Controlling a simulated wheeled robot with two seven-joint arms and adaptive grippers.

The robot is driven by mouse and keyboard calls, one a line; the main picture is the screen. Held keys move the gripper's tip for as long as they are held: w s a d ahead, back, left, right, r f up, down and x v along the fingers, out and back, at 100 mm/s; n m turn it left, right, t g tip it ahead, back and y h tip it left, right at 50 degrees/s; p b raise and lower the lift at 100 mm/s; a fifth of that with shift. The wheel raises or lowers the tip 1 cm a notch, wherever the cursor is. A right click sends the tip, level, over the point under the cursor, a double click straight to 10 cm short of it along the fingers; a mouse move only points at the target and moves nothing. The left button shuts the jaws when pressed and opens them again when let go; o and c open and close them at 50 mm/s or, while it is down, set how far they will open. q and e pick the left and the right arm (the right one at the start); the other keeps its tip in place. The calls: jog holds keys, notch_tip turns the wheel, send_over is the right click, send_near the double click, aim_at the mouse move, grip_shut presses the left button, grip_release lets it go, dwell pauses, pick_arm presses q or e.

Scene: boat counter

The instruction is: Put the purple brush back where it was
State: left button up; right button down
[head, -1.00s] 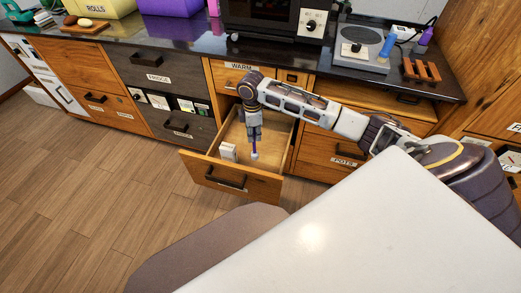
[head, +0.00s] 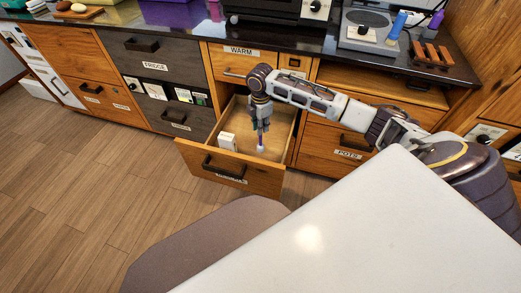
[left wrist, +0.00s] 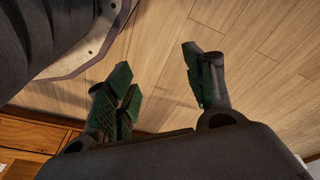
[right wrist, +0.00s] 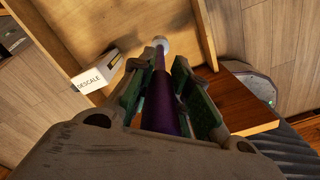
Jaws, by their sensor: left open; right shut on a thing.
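The purple brush (right wrist: 160,95) is upright in my right gripper (right wrist: 155,75), which is shut on its handle. Its pale tip points down into the open drawer (head: 212,172); in the head view the brush (head: 260,140) hangs below the right gripper (head: 261,122). I cannot tell if the tip touches the drawer floor. My left gripper (left wrist: 165,80) is open and empty over the wood floor, and is outside the head view.
A white box (head: 227,141) marked DESCALE in the right wrist view (right wrist: 95,77) stands in the drawer, left of the brush. The counter above holds a hot plate (head: 365,32) and a wooden rack (head: 431,54). A white surface (head: 330,240) fills the front right.

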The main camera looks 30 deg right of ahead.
aim_at(261, 146)
pick_arm(q)
jog(key=shift+r, duration=0.1)
pick_arm(e)
jog(key=shift+f, duration=0.15)
jog(key=shift+f, duration=0.65)
notch_tip(261, 146, down, 4)
jog(key=shift+r+b, duration=0.2)
jog(key=shift+b, duration=0.5)
pick_arm(q)
jog(key=shift+d+r, duration=0.25)
jog(key=shift+r, duration=0.9)
jog(key=shift+d+r, duration=0.2)
jog(key=shift+r, duration=0.95)
pick_arm(e)
jog(key=shift+f, duration=0.55)
